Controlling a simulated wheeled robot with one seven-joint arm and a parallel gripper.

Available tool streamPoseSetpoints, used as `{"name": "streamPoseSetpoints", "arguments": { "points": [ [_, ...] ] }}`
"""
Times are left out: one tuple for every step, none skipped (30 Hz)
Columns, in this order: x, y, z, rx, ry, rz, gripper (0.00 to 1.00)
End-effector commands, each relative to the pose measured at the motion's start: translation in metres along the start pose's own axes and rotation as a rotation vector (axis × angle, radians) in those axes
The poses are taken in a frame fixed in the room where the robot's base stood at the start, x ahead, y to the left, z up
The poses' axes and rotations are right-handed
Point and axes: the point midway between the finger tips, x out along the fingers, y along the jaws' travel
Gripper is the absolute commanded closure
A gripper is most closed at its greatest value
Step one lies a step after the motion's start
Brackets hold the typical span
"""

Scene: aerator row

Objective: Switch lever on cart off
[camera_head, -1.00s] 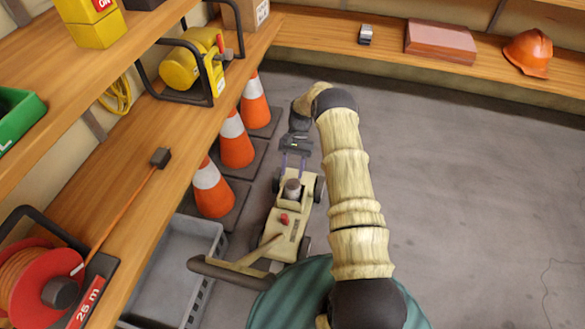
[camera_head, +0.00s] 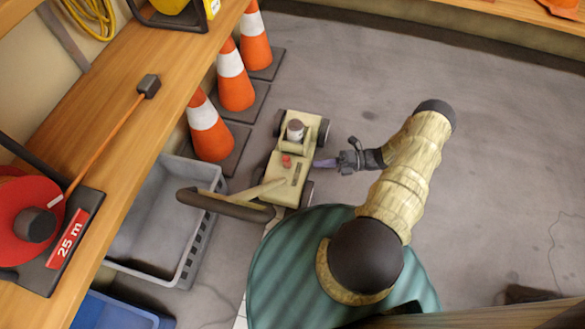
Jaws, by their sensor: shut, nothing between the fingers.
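The cream wheeled cart (camera_head: 276,166) stands on the floor with its long handle (camera_head: 228,204) toward the lower left. A small red piece (camera_head: 286,160) sits on its deck, beside a short dark slot (camera_head: 297,173). I cannot tell which of these is the lever, or its position. My gripper (camera_head: 318,163) is shut and empty, pointing left at the cart's right side near the slot. It is close to the cart's edge; I cannot tell whether it touches.
Several orange and white cones (camera_head: 235,78) stand left of the cart on dark bases. A grey crate (camera_head: 192,240) lies below left, beside the wooden shelf (camera_head: 150,100). The floor to the right (camera_head: 500,150) is open.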

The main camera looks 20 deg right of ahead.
Motion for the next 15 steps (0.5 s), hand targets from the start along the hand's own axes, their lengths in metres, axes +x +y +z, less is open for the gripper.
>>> {"name": "streamPoseSetpoints", "arguments": {
  "points": [
    [0.0, 0.001, 0.001, 0.001, -0.001, 0.0, 1.0],
    [0.0, 0.001, 0.001, 0.0, 0.0, 0.0, 1.0],
    [0.0, 0.001, 0.001, -0.001, 0.001, 0.0, 1.0],
    [0.0, 0.001, 0.001, -0.002, 0.002, -0.001, 1.0],
    [0.0, 0.001, 0.001, -0.002, 0.002, -0.001, 1.0],
    [0.0, 0.001, 0.001, -0.003, 0.003, -0.001, 1.0],
    [0.0, 0.001, 0.001, -0.003, 0.003, -0.001, 1.0],
    [0.001, 0.001, 0.001, -0.004, 0.003, -0.001, 1.0],
    [0.002, 0.001, 0.001, -0.004, 0.004, -0.001, 1.0],
    [0.003, 0.0, 0.001, -0.005, 0.004, -0.001, 1.0],
    [0.005, 0.0, 0.001, -0.005, 0.004, 0.0, 1.0],
    [0.008, 0.0, 0.001, -0.006, 0.005, 0.0, 1.0],
    [0.011, -0.001, 0.0, -0.006, 0.005, 0.001, 1.0],
    [0.014, -0.001, 0.0, -0.005, 0.005, 0.001, 1.0],
    [0.019, -0.001, 0.0, -0.005, 0.005, 0.0, 1.0]
  ]
}}
